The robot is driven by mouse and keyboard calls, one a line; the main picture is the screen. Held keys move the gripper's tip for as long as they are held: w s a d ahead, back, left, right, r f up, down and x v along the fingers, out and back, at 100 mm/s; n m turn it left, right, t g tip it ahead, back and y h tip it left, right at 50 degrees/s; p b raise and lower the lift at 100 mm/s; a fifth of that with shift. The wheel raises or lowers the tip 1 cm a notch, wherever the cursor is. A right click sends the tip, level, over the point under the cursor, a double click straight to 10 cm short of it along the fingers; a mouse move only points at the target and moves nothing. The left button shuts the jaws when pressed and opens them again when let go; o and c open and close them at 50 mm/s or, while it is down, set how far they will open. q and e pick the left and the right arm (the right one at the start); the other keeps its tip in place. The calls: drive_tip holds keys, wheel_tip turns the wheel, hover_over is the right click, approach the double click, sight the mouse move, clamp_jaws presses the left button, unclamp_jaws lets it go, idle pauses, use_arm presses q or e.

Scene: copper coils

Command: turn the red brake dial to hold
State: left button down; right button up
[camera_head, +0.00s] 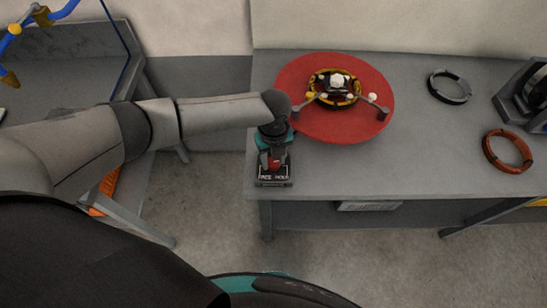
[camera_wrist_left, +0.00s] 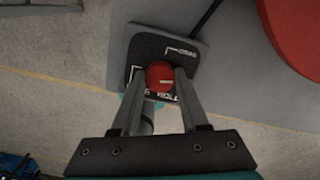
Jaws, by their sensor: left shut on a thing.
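The red brake dial (camera_head: 273,163) sits on a dark plate (camera_head: 274,182) with white lettering at the table's front left corner. In the left wrist view the dial (camera_wrist_left: 160,75) is a round red knob on the black plate (camera_wrist_left: 186,48). My left gripper (camera_head: 274,158) reaches down from above. In the left wrist view its fingers (camera_wrist_left: 160,80) are closed on both sides of the dial. The dial's pointer position is hard to read. My right gripper is not in view.
A red round disc (camera_head: 300,125) with a yellow-black hub (camera_head: 335,103) lies behind the dial. A dark ring (camera_head: 449,87), a copper coil (camera_head: 507,151) and a dark machine (camera_head: 525,95) are to the right. The table's (camera_head: 400,170) front middle is clear.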

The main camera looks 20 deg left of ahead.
sight(274, 161)
use_arm(q)
drive_tip(key=shift+m, duration=0.9)
drive_tip(key=shift+c, duration=2.1)
unclamp_jaws()
wheel_tip(274, 161, up, 15)
drive_tip(key=shift+r+p, duration=0.15)
drive_tip(key=shift+p, duration=0.3)
